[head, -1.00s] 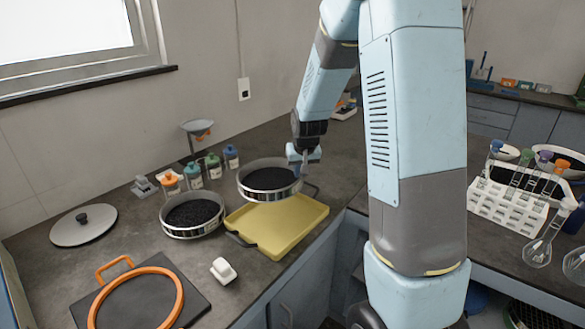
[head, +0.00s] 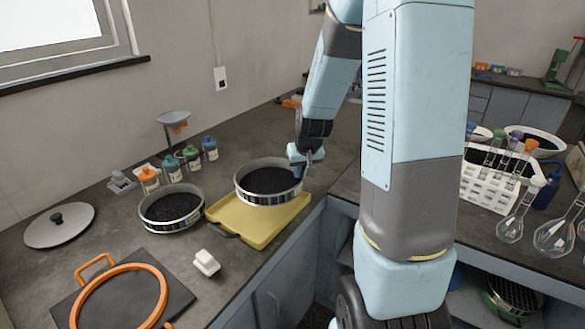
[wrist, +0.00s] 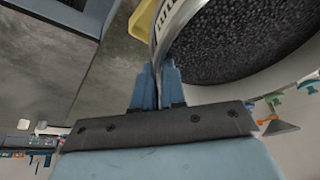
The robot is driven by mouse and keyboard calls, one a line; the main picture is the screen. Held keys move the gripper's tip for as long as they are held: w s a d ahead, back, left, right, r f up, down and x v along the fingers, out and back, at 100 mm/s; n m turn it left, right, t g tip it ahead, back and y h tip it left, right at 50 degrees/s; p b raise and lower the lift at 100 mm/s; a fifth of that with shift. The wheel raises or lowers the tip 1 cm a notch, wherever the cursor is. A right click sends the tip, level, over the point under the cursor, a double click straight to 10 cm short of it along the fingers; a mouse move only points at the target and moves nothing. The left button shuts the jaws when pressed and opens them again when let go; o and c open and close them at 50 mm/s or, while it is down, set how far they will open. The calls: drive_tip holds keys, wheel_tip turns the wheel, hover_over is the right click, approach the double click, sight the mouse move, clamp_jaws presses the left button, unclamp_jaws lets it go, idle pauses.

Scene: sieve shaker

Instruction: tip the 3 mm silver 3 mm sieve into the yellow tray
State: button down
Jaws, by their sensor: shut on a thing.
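A silver sieve (head: 268,197) filled with dark granules is held over the yellow tray (head: 240,233) in the head view. It looks close to level, and the granules are still in it. I cannot tell whether its bottom touches the tray. My gripper (wrist: 158,82) is shut on the sieve's rim, which passes between the blue fingers in the wrist view. In that view the sieve's dark contents (wrist: 240,40) fill the upper right. In the head view my gripper (head: 298,168) is at the sieve's right far side, its fingertips hard to make out. The mesh size cannot be read.
A second silver sieve (head: 171,222) with dark granules stands left of the tray. A white block (head: 206,263), several small bottles (head: 172,168), a round lid (head: 58,226) and an orange ring on a dark board (head: 122,297) lie around. A tube rack (head: 497,181) stands on the right bench.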

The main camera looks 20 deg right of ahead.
drive_tip(key=s+d+f, duration=0.1)
drive_tip(key=s+d, duration=0.2)
drive_tip(key=s, duration=0.2)
drive_tip(key=shift+s+d, duration=0.15)
drive_tip(key=shift+s, duration=0.05)
idle(0.6)
drive_tip(key=shift+w+r+g+h, duration=0.1)
drive_tip(key=shift+g+h, duration=0.2)
drive_tip(key=shift+g, duration=0.1)
